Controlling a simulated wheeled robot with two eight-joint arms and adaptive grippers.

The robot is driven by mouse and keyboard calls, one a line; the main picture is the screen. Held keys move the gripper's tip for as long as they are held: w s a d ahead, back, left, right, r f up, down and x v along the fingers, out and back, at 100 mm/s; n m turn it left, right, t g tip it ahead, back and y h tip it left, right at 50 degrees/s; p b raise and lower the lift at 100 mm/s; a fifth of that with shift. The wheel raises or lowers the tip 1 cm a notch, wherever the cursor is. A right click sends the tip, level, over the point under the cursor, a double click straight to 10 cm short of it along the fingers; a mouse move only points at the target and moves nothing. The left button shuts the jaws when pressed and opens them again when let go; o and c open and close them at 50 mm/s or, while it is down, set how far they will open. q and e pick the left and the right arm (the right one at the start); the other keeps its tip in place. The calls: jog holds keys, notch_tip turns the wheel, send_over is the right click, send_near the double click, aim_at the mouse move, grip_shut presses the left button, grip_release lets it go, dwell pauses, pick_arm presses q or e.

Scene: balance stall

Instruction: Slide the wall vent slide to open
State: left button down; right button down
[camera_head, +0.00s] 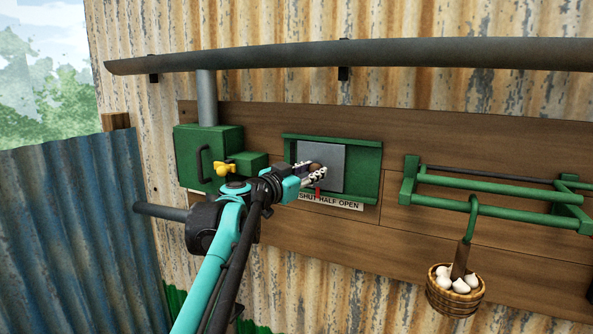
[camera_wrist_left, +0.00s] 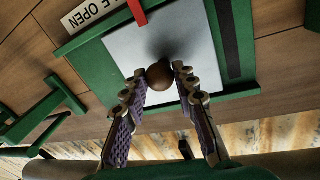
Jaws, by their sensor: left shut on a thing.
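The vent slide is a plain grey plate (camera_head: 335,157) in a green wall frame (camera_head: 369,182). The plate sits left of the frame's middle, with green to its right and a narrow strip to its left. A brown round knob (camera_wrist_left: 159,76) stands on the plate (camera_wrist_left: 120,52). My left gripper (camera_head: 315,172) is at the knob; in the wrist view its fingers (camera_wrist_left: 160,88) lie on either side of it, shut on it. A red pointer (camera_head: 318,190) below the plate is around the gap between SHUT and HALF on the label (camera_head: 335,202). My right gripper is out of view.
Left of the frame is a green box (camera_head: 208,150) with a black handle and yellow knob (camera_head: 224,169). A dark pipe (camera_head: 260,57) runs above.

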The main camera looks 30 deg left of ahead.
aim_at(344, 176)
pick_arm(q)
jog(key=d, duration=0.8)
jog(key=shift+d, duration=0.25)
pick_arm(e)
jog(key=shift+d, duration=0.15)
pick_arm(q)
jog(key=c, duration=1.3)
grip_release()
jog(key=shift+o, duration=0.6)
jog(key=shift+d, duration=0.15)
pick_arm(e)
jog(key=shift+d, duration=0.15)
pick_arm(q)
jog(key=s+a, duration=0.2)
jog(key=s, duration=0.9)
jog(key=shift+s+a, duration=0.15)
jog(key=shift+s, duration=0.25)
